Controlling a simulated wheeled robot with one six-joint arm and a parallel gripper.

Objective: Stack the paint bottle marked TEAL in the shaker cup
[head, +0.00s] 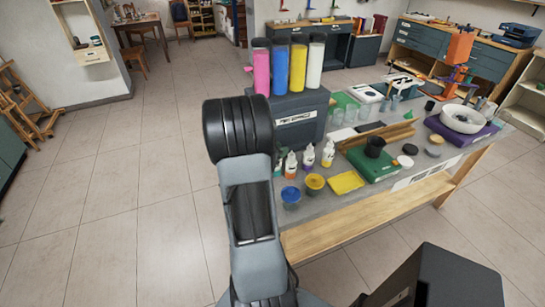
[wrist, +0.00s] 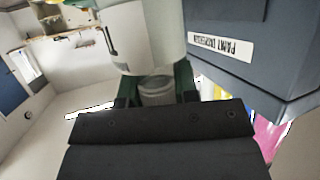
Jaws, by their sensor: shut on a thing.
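My gripper (wrist: 157,86) is shut on a pale, whitish bottle (wrist: 150,38), with a green-edged finger on each side of its narrow part. No TEAL marking can be read on it. In the head view my arm hides the gripper and the held bottle. A black cup (head: 375,147) stands on a green board and may be the shaker cup. Clear cups (head: 350,114) stand behind it, so I cannot be sure which is meant.
A dark paint dispenser (head: 300,118) with pink, blue, yellow and white tubes stands close to my arm; its label (wrist: 222,44) shows in the wrist view. Blue and yellow pots (head: 314,183), a yellow sponge-like block (head: 346,182) and a white bowl (head: 463,119) crowd the table.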

